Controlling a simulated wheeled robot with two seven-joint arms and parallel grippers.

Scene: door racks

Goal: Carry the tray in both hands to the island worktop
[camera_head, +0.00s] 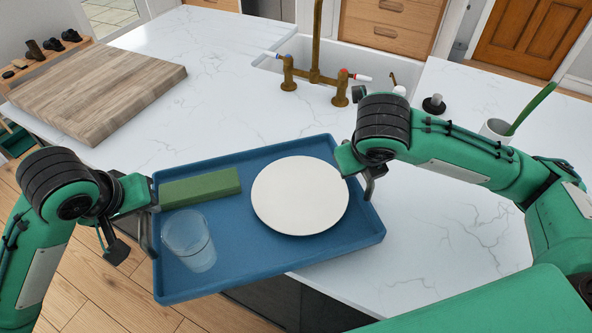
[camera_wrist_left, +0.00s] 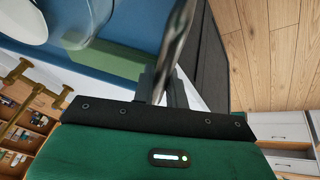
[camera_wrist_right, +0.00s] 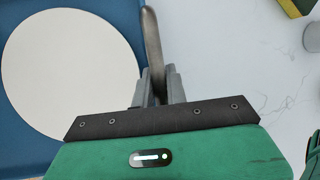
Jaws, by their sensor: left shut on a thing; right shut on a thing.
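The blue tray (camera_head: 240,260) is over the front edge of the white marble worktop (camera_head: 390,265), tilted in the picture; whether it touches the top I cannot tell. On it are a white plate (camera_head: 300,195), a green block (camera_head: 200,188) and a clear glass (camera_head: 188,240), which stands upright. My left gripper (camera_head: 148,235) is shut on the tray's left handle, a metal bar that also shows in the left wrist view (camera_wrist_left: 178,45). My right gripper (camera_head: 368,180) is shut on the right handle, seen in the right wrist view (camera_wrist_right: 152,45).
A wooden board (camera_head: 100,90) lies on the worktop at the left. A sink (camera_head: 350,65) with a brass tap (camera_head: 315,60) is behind. A white cup (camera_head: 495,130) with a green-handled item stands at the right. Marble is clear right of the tray.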

